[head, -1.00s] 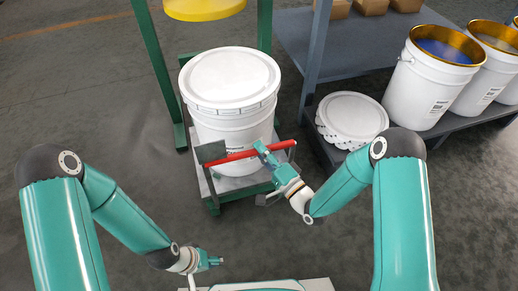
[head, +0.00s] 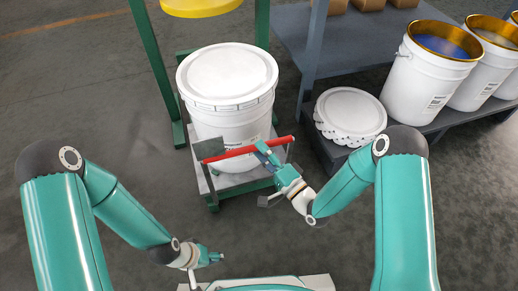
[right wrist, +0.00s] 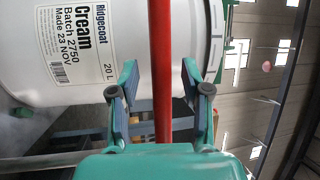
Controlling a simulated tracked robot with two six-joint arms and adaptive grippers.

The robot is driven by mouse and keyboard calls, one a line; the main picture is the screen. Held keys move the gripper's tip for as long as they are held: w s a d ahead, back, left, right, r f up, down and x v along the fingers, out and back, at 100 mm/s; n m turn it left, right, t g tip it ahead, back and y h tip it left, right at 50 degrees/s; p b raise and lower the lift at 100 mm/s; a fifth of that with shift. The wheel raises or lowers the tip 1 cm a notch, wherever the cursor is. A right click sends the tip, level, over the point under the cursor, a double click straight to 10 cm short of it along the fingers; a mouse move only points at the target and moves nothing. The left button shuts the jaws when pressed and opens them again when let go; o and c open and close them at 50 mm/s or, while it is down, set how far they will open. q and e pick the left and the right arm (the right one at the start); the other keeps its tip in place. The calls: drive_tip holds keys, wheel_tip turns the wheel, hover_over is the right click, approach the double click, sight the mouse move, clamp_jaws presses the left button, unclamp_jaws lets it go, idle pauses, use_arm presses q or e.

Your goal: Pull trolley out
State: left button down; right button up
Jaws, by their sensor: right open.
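The trolley (head: 232,186) is a low grey platform carrying a white lidded bucket (head: 228,78), which stands upright. Its red handle bar (head: 236,152) runs across in front of the bucket, between two grey side plates. My right gripper (head: 267,154) is at the right part of the bar. In the right wrist view the bar (right wrist: 163,50) passes between the open fingers (right wrist: 159,80), with a gap on each side. The bucket's label (right wrist: 80,45) reads Ridgecoat Cream. My left gripper (head: 212,257) is low and nearer to me, away from the trolley; its fingers are too small to judge.
Green posts (head: 155,65) and a yellow round part (head: 200,6) stand behind the bucket. A grey bench (head: 315,50) on the right has a lower shelf with stacked white lids (head: 350,113) and open white buckets (head: 432,75). The floor (head: 85,110) on the left is clear.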

drive_tip(key=v, duration=1)
drive_tip(key=shift+s+d+f, duration=0.15)
drive_tip(key=shift+s+d, duration=0.05)
drive_tip(key=shift+s, duration=0.05)
wheel_tip(320, 180, down, 10)
drive_tip(key=s+n+g+h+p, duration=0.2)
drive_tip(key=n+g+h, duration=0.2)
drive_tip(key=g+h, duration=0.3)
drive_tip(key=s+d+f+n+g, duration=0.1)
drive_tip(key=s+f+n+g, duration=0.2)
drive_tip(key=s, duration=0.4)
drive_tip(key=s+d+f+n+g, duration=0.1)
drive_tip(key=s+f+g, duration=0.2)
drive_tip(key=s+g, duration=0.35)
wheel_tip(320, 180, up, 38)
drive_tip(key=p, duration=3.7)
drive_tip(key=shift+s+t+h+p, duration=0.15)
drive_tip(key=shift+t+h+p, duration=0.25)
drive_tip(key=shift+t, duration=0.05)
